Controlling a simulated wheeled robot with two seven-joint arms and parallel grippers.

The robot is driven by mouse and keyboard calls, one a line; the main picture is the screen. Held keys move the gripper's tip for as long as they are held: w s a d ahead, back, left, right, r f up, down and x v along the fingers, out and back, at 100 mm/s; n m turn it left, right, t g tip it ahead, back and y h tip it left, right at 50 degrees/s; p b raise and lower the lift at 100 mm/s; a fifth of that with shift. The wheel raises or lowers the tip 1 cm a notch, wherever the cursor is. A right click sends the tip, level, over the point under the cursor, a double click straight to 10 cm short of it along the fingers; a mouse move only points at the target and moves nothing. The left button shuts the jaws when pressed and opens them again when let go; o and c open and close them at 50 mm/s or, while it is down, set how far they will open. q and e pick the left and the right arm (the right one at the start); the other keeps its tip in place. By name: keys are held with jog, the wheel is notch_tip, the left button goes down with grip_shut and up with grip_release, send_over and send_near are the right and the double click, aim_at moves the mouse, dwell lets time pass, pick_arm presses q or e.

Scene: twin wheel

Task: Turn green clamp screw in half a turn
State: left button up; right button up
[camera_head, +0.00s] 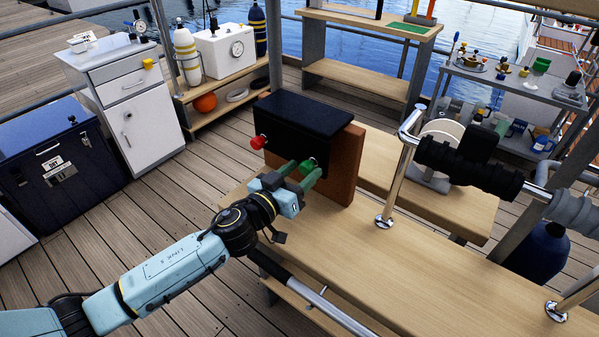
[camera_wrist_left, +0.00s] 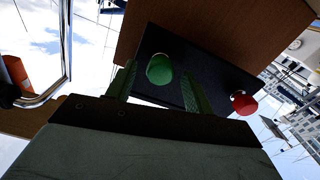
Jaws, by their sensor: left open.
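A green clamp screw (camera_head: 308,165) with a round knob sticks out of the dark front of a black block (camera_head: 290,125) backed by a brown wooden board (camera_head: 343,172). A red knob (camera_head: 257,142) sits to its left on the same block. My left gripper (camera_head: 305,170) is open at the green screw, with one green finger on each side of it. In the left wrist view the green knob (camera_wrist_left: 159,69) lies between the two fingers, with a visible gap on each side. The red knob (camera_wrist_left: 244,104) is outside the fingers. My right gripper is not in view.
The block stands on a wooden bench (camera_head: 400,270). A chrome rail post (camera_head: 396,185) and a black ribbed cylinder (camera_head: 465,168) are to the right. A white cabinet (camera_head: 125,100) and a dark blue box (camera_head: 60,160) stand at the left.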

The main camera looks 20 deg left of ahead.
pick_arm(q)
jog(key=c, duration=1)
jog(key=shift+o, duration=0.2)
jog(key=shift+m, duration=0.3)
